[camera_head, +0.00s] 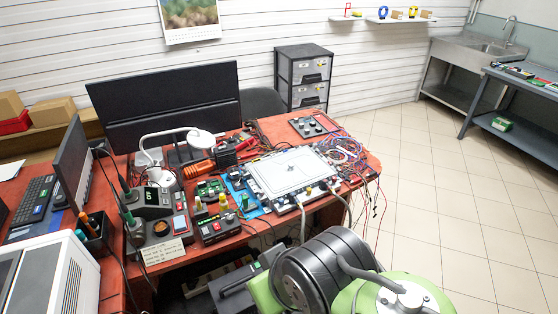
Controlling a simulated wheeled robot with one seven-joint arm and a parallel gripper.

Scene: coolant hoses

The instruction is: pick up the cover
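A flat white rectangular plate (290,172), which looks like the cover, lies on a dark-edged unit on the red desk. A small mark or knob shows near its middle. Fittings line the unit's edges, and two pale hoses (303,222) hang from its front edge. I cannot tell whether the plate is fixed to the unit. Green and dark grey parts, seemingly of my arm, fill the bottom centre and right, in front of the desk. My gripper does not show.
A blue board with parts (242,193), yellow-capped bottles and a soldering station (152,200) crowd the desk left of the plate. A lamp (200,143) stands behind them. Tangled coloured wires (345,152) lie to the right. Tiled floor (440,190) is clear at right.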

